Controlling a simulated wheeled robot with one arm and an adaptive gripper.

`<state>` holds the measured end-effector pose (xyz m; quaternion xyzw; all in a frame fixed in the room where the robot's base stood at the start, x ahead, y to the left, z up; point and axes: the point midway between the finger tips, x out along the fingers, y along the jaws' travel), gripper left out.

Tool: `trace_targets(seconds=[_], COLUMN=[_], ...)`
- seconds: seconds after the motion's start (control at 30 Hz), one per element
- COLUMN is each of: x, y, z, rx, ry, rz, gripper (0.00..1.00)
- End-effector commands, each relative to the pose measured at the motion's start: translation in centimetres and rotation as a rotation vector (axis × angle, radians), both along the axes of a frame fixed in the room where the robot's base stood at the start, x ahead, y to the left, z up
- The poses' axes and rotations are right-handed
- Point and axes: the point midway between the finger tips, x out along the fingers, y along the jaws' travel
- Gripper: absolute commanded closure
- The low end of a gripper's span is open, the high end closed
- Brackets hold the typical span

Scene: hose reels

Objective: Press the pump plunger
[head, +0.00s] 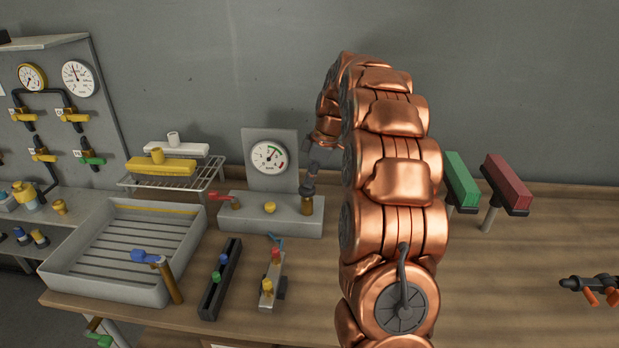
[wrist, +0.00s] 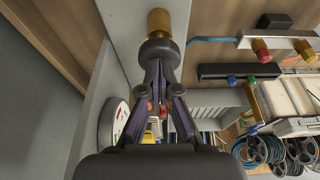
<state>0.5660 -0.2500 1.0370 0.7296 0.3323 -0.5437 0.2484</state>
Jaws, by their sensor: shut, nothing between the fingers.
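The pump plunger shows as a dark knob (head: 307,190) on a brass cylinder (head: 307,206) at the right end of the grey gauge block. In the wrist view the knob (wrist: 158,50) and the brass cylinder (wrist: 158,22) are straight beyond my fingertips. My gripper (head: 311,175) is above the knob in the head view, partly hidden by my copper arm. In the wrist view my gripper (wrist: 158,66) has its fingers together and empty, with the tips at the knob. I cannot tell whether they touch it.
The grey block (head: 255,224) also carries a red lever (head: 222,197), a yellow button (head: 270,207) and a dial gauge (head: 269,157) on an upright plate. A grey tray (head: 75,275) and wire rack stand to the left. Bare wooden bench (head: 510,260) lies to the right.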

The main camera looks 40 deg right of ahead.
Motion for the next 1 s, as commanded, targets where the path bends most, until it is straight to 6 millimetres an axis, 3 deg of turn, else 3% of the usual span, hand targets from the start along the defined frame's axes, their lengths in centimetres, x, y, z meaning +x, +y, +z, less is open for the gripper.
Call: trace_targets(seconds=[0.47,1.0], x=[0.0,-0.4], y=[0.1,-0.5], z=[-0.2,6.5], rx=[0.002,-0.002], ry=[0.007,-0.004], rz=[0.002,0.001], gripper=[1.0,1.0])
